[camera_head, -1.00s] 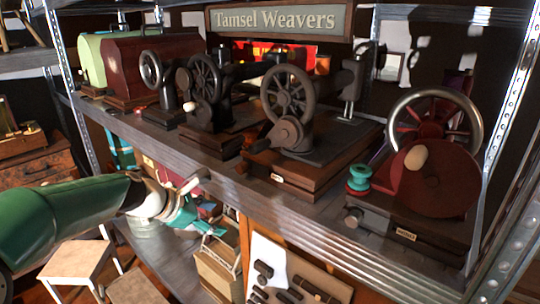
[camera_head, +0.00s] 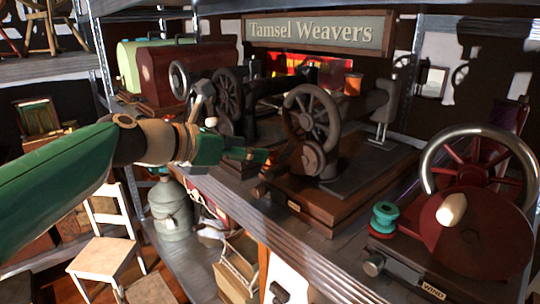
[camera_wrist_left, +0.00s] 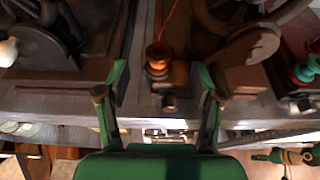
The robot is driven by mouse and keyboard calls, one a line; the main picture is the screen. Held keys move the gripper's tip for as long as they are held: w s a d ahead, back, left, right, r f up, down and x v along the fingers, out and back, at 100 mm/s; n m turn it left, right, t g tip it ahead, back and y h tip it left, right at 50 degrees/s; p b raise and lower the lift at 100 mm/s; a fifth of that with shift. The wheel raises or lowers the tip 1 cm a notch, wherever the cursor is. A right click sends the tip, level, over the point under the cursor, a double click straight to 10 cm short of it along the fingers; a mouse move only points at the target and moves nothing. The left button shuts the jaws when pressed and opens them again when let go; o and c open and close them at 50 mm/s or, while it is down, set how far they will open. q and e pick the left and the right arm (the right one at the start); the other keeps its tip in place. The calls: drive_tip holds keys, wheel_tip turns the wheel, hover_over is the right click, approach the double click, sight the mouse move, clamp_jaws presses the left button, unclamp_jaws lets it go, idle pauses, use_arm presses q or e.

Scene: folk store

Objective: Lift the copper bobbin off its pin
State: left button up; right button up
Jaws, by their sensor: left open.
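In the left wrist view a copper-orange bobbin (camera_wrist_left: 158,60) stands upright between two machines, close behind the shelf's front edge. An orange thread runs up from it. My left gripper (camera_wrist_left: 160,78) is open and empty, with one green finger on each side of the bobbin's line, apart from it. A small green arm part (camera_wrist_left: 290,157), probably of my right arm, shows at the wrist view's lower right.
A wheeled machine (camera_head: 312,125) stands right of my gripper, with an orange spool (camera_head: 353,83) on top. A teal spool (camera_head: 384,217) stands by the red winder (camera_head: 470,235). Another dark machine (camera_head: 228,95) stands behind my gripper. The metal shelf edge (camera_head: 300,255) runs below.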

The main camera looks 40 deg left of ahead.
sight(271, 161)
use_arm(q)
drive_tip(key=x, duration=0.3)
drive_tip(key=f+x, duration=0.1)
drive_tip(key=x, duration=0.3)
drive_tip(key=shift+w+a, duration=0.1)
drive_tip(key=c, duration=1.2)
